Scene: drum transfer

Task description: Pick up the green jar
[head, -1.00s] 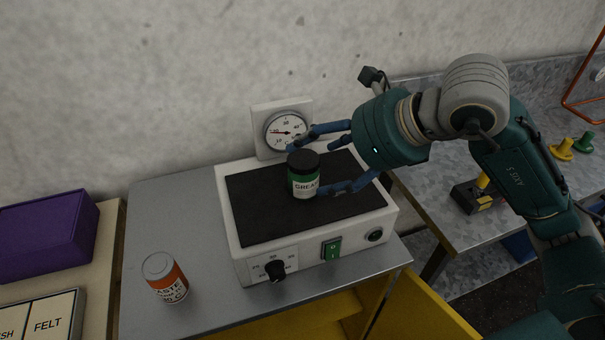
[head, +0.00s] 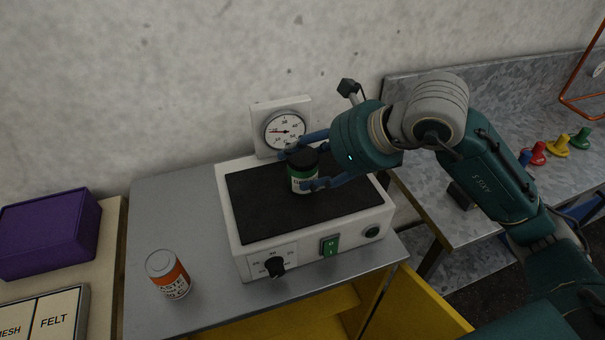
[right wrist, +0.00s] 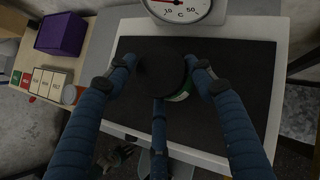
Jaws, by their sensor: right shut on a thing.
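The green jar (head: 303,184) has a black lid and a green and white label. It stands upright on the black top of a white hot-plate-like device (head: 250,232). My right gripper (head: 312,160) is shut on the jar, its blue fingers around the sides. In the right wrist view the jar's black lid (right wrist: 161,72) sits between the fingers, with a little green label showing beside it. Whether the jar touches the plate is hard to tell.
An orange and white jar (head: 168,275) stands on the grey table at the left. A dial gauge (head: 284,131) stands behind the device. A purple box (head: 48,232) is at far left. Colored pegs (head: 557,146) stand on the right bench. A yellow drawer (head: 425,305) is below.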

